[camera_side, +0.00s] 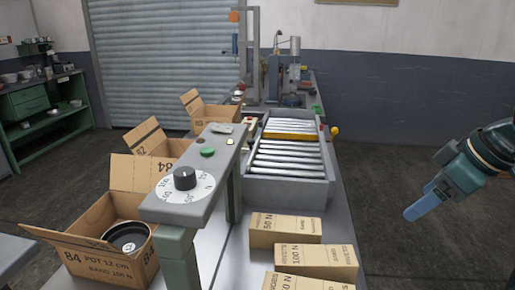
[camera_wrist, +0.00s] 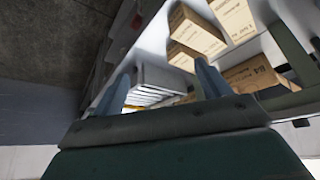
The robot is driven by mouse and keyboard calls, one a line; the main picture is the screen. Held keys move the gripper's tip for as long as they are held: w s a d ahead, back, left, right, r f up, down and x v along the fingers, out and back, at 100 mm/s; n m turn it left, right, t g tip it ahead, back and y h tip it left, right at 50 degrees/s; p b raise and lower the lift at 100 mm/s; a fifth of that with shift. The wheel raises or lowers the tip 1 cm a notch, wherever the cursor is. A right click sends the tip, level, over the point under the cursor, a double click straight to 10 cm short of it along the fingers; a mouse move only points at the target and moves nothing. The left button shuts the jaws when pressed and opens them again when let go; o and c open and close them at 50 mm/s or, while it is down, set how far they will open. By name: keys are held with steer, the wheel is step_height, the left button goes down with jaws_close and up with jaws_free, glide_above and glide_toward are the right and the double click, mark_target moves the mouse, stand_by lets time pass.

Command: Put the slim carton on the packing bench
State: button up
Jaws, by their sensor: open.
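Several closed brown cartons lie on the grey bench (camera_side: 238,262) in the side view. One carton (camera_side: 285,231) is just in front of the roller conveyor, another (camera_side: 316,262) is nearer, and a third (camera_side: 307,283) is cut off by the bottom edge. I cannot tell which is the slim carton. In the wrist view, cartons show at the top (camera_wrist: 196,30) and near the middle (camera_wrist: 183,56). My gripper (camera_side: 420,208) is at the right of the side view, apart from the cartons, over the floor. Its blue fingers stand apart and empty in the wrist view (camera_wrist: 163,82).
A roller conveyor (camera_side: 286,155) with a yellow bar is behind the cartons. A grey post with a dial (camera_side: 185,183) stands left of them. An open box marked 84 (camera_side: 95,262) holds a dark round pot (camera_side: 127,237). More open boxes (camera_side: 155,140) stand behind it.

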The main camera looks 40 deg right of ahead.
steer(key=shift+o, duration=0.4)
steer(key=shift+s+d+r+m, duration=0.15)
steer(key=shift+s+m, duration=0.1)
steer(key=shift+s, duration=0.25)
steer(key=shift+s+d+m, duration=0.1)
steer(key=shift+s+m, duration=0.15)
steer(key=shift+s, duration=0.2)
steer(key=shift+r, duration=0.1)
